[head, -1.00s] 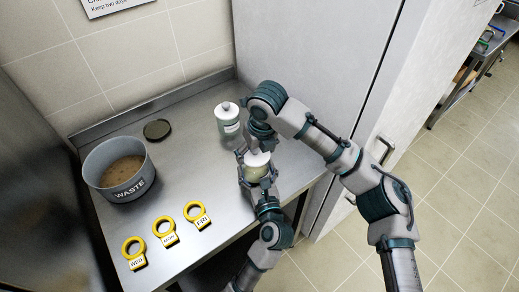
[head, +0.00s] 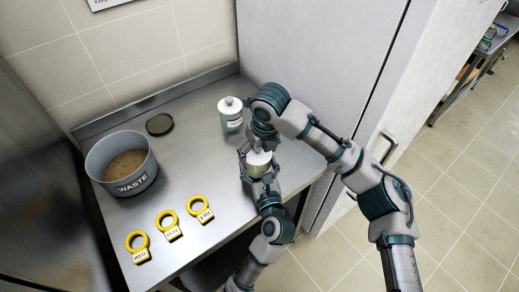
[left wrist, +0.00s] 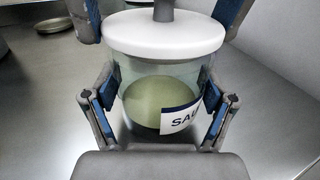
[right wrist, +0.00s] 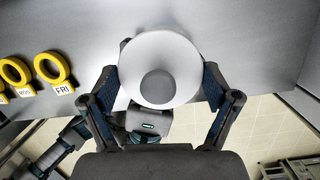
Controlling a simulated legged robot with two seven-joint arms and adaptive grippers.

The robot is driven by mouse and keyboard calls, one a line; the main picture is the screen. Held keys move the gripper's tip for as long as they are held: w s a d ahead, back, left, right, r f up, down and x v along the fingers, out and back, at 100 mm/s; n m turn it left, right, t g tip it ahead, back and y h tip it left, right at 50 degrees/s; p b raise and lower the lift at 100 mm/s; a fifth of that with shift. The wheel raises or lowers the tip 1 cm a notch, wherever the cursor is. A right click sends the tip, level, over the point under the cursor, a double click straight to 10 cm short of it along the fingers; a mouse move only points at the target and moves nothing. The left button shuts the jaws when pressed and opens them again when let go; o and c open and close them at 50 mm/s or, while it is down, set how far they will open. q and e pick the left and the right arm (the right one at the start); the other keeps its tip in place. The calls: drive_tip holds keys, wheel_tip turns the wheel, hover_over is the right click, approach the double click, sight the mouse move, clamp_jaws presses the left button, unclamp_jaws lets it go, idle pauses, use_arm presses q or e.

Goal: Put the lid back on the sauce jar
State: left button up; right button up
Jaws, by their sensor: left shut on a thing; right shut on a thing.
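The sauce jar (left wrist: 143,85) is clear glass with pale green sauce and a partly visible label. It stands upright in my left gripper (left wrist: 160,105), whose fingers are shut on its sides. In the head view the jar (head: 257,171) is largely covered by the grippers. The white lid (left wrist: 165,36) with a grey knob sits level over the jar's mouth; I cannot tell whether it is fully seated. My right gripper (right wrist: 163,90) is above, shut with one finger on each side of the lid, which shows from above in the right wrist view (right wrist: 185,65).
A grey WASTE pot (head: 122,180) with brown contents stands left on the steel counter (head: 195,165). Yellow ring tags WED (head: 137,245), MON (head: 168,226) and FRI (head: 200,210) lie in front. A tall pale cabinet (head: 310,45) is at right.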

use_arm(q)
drive_tip(key=shift+d+f, duration=0.1)
use_arm(e)
drive_tip(key=shift+d+f, duration=0.1)
drive_tip(key=shift+f, duration=0.5)
drive_tip(key=o, duration=0.7)
drive_tip(key=shift+o, duration=0.2)
wheel_tip(320, 180, up, 12)
drive_tip(key=s+d, duration=0.1)
drive_tip(key=shift+s+d+f, duration=0.2)
drive_tip(key=shift+s+d, duration=0.1)
drive_tip(key=shift+s, duration=0.05)
use_arm(q)
drive_tip(key=o, duration=1.5)
